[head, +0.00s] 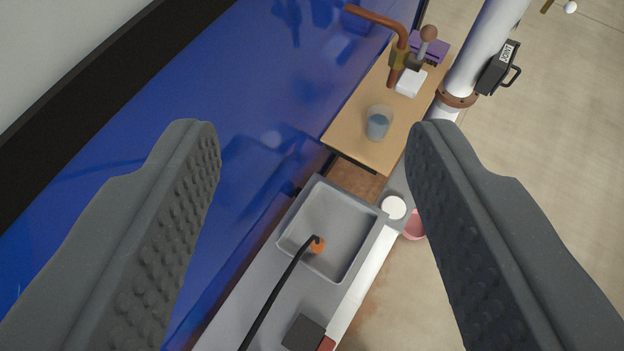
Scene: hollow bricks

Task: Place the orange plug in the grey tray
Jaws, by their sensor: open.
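The grey tray (362,222) sits below and between my fingers, on a grey surface. The orange plug (318,247) is inside the tray, near its lower middle. A black cable (274,296) runs from the plug over the tray's near rim and out at the bottom of the view. My gripper (312,138) is wide open with nothing between its two dark, studded fingers. It is above the tray and apart from the plug.
A wooden board (350,136) beyond the tray bears a glass (378,124), a white block (411,83) and a brown pipe (376,18). A white pole (484,48) stands at right. A blue panel (250,95) fills the left. A dark block (303,333) lies nearer than the tray.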

